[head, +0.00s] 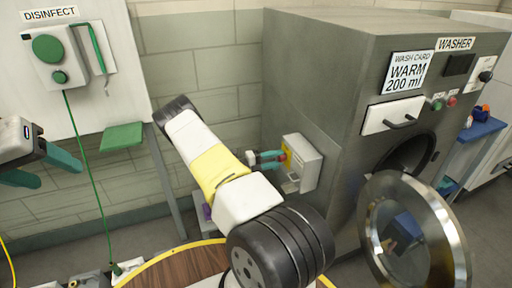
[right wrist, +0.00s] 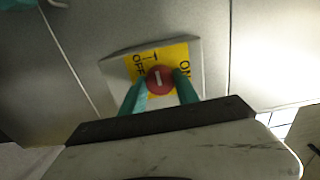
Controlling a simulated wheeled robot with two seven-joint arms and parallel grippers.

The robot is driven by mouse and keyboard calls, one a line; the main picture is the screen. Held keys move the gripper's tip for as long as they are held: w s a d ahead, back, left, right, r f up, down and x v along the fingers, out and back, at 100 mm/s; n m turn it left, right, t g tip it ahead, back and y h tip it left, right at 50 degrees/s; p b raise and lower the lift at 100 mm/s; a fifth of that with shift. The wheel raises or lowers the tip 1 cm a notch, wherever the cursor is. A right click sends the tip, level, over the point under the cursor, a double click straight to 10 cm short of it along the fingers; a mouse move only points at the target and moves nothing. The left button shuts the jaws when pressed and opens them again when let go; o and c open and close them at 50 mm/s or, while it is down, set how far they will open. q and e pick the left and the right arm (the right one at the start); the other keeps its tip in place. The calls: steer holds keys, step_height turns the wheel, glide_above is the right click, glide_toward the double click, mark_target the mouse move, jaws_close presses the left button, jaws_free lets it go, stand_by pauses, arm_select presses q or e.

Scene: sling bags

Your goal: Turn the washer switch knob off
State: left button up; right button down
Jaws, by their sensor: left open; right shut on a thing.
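The washer (head: 318,75) is a grey metal cabinet. Its switch box (head: 308,163) is pale grey and sits on the cabinet's left side. In the right wrist view, a red round knob (right wrist: 160,81) with a white mark sits on a yellow plate (right wrist: 180,55) lettered OFF on the left and ON on the right. My right gripper (right wrist: 160,88) has its teal fingers on either side of the knob, shut on it. In the head view, my right gripper (head: 270,158) reaches the box and hides most of the knob. My left gripper (head: 42,168) is open and empty at the far left.
The washer's round glass door (head: 415,238) hangs open at the front right. A green DISINFECT station (head: 48,62) with a hanging cord is on the left. A round wooden table (head: 180,268) is at the bottom. A blue-topped stand (head: 483,128) stands at right.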

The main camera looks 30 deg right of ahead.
stand_by(0.3)
steer(key=c, duration=0.9)
jaws_free()
steer(key=shift+a, duration=0.1)
steer(key=a, duration=0.7)
steer(key=shift+w+a, duration=0.35)
steer(key=shift+w, duration=0.1)
